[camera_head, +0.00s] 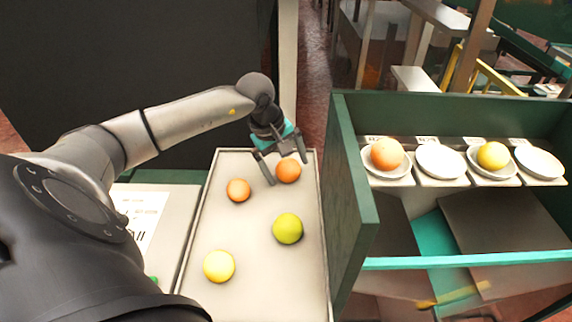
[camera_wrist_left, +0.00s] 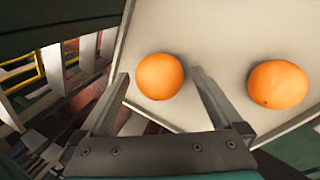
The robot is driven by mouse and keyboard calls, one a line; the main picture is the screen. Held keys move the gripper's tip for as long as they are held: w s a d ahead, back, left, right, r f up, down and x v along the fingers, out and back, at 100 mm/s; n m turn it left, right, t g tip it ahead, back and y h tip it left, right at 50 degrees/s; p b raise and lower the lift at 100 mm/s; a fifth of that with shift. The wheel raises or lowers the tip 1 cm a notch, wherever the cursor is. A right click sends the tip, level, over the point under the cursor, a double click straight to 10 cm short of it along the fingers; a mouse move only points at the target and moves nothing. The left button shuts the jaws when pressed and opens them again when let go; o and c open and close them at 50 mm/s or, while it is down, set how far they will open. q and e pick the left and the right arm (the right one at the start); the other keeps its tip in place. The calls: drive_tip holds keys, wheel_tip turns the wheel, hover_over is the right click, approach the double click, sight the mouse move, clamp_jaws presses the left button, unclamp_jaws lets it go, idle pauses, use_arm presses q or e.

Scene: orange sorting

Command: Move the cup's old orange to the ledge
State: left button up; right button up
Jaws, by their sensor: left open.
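No cup shows in either view. An orange fruit (camera_head: 288,171) lies at the far end of a shallow tray (camera_head: 255,260). My left gripper (camera_head: 287,174) is open over this end of the tray, its fingers on either side of that fruit. In the left wrist view the fruit (camera_wrist_left: 160,76) appears between the two fingertips (camera_wrist_left: 160,72); whether they touch it I cannot tell. Another orange fruit (camera_head: 238,190) lies nearby to the left and also shows in the wrist view (camera_wrist_left: 278,84). My right gripper is out of view.
A yellow-green fruit (camera_head: 288,228) and a yellow one (camera_head: 219,266) lie nearer in the tray. Right of it, a green-walled shelf (camera_head: 352,200) holds white dishes, one with an orange fruit (camera_head: 387,153), one with a yellow fruit (camera_head: 493,155); two dishes (camera_head: 441,161) (camera_head: 539,162) are empty.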

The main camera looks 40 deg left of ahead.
use_arm(q)
drive_tip(key=shift+r, duration=0.1)
drive_tip(key=v, duration=1.2)
